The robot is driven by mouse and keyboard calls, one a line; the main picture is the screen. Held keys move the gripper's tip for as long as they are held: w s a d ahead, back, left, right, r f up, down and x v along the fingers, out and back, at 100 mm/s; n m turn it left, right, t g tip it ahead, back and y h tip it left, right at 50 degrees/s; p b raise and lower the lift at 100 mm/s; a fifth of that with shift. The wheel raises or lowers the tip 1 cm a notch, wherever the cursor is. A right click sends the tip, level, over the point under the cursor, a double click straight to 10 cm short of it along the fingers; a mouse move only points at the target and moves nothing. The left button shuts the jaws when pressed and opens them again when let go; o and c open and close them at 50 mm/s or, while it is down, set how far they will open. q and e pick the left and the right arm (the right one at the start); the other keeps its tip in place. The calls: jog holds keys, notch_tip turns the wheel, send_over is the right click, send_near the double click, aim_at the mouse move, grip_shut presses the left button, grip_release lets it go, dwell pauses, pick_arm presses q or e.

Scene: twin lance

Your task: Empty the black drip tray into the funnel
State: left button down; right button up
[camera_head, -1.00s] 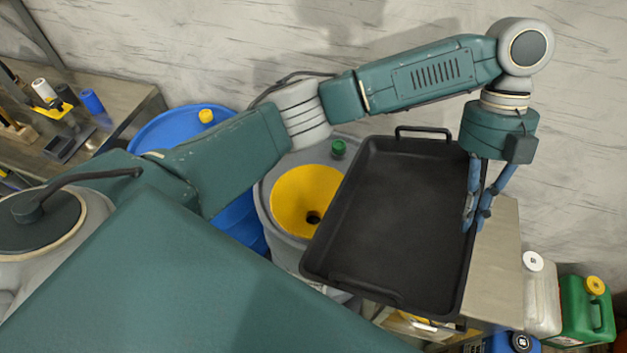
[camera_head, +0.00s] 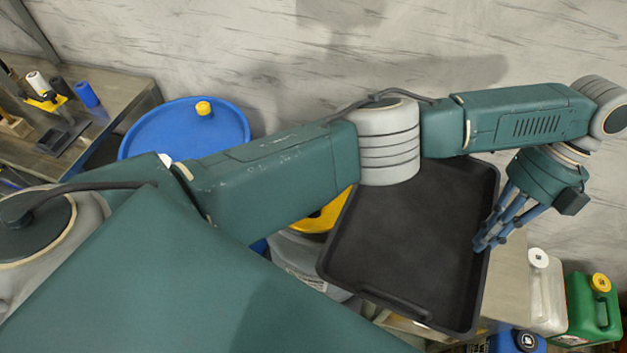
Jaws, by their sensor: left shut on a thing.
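The black drip tray (camera_head: 405,245) hangs right of the yellow funnel (camera_head: 322,219), with its left edge close to the funnel in the picture. My left gripper (camera_head: 481,246) is shut on the tray's right rim, its blue fingers pointing down and left. The tray's far left part is hidden behind my left arm. Only a small part of the funnel shows below the arm, and its opening is hidden. The tray's inside looks uniformly dark, and I cannot make out any liquid in it. My right gripper is not in view.
The funnel sits on a grey drum (camera_head: 300,255). A blue drum (camera_head: 187,130) with a yellow cap stands to the left. A workbench (camera_head: 125,100) with tools is at far left. A white jug (camera_head: 546,290) and a green can (camera_head: 592,310) stand at lower right. A wall closes the back.

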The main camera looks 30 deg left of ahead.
pick_arm(q)
jog(key=shift+r+p, duration=2.5)
jog(key=shift+r, duration=0.1)
jog(key=shift+f, duration=0.15)
